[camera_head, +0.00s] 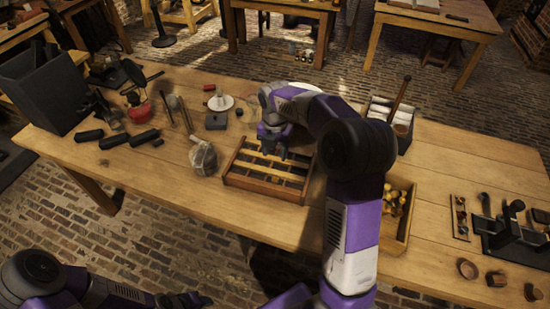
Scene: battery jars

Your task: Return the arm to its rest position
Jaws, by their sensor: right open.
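My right arm, purple and white, reaches up from the bottom and bends over the table. My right gripper (284,153) points down above the compartmented wooden tray (240,183). It is open and I see nothing held in it. Whether its fingertips touch the tray is unclear. My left gripper (190,301) is low at the bottom edge, off the table's front side; its jaws are too small and dark to read. A glass jar (204,158) sits on the table left of the tray.
The wooden table (440,180) spans the view. A dark bin (42,88) and dark hand tools are at left. A box of yellowish pieces (398,208) lies right of my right arm, with a divided container (402,122) behind it.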

